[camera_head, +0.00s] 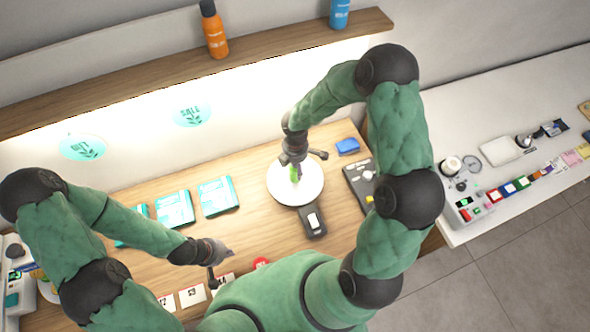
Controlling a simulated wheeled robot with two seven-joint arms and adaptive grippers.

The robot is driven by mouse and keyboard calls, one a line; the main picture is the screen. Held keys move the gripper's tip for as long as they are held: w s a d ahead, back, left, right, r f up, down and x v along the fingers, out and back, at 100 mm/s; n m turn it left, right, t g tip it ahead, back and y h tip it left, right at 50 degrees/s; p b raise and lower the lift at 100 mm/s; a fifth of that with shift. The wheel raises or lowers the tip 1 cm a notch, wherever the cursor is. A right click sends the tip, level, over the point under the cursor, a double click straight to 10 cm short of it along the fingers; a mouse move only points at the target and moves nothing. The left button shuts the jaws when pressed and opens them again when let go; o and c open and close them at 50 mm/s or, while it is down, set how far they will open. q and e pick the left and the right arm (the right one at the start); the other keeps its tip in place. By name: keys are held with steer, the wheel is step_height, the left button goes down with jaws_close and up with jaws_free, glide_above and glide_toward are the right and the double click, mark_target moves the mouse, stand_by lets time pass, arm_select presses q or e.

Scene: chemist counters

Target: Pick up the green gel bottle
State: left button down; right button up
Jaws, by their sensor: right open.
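The green gel bottle (294,174) shows as a small bright green patch over a white round plate (312,190) on the wooden counter. Most of it is hidden by my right gripper (302,160), which is directly over it in this view, open, with its fingers spread to either side. I cannot tell whether the fingers touch the bottle. My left gripper (224,268) is low over the front of the counter, left of the plate. Its fingers are apart and hold nothing.
Teal boxes (218,195) lie on the left of the wooden counter (255,225). A black card terminal (313,221) lies just in front of the plate. A blue item (347,146) and a dark device (358,180) are to its right. An orange bottle (213,30) stands on the shelf above.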

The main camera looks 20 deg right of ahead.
steer(key=c, duration=1.3)
steer(key=shift+r, duration=0.1)
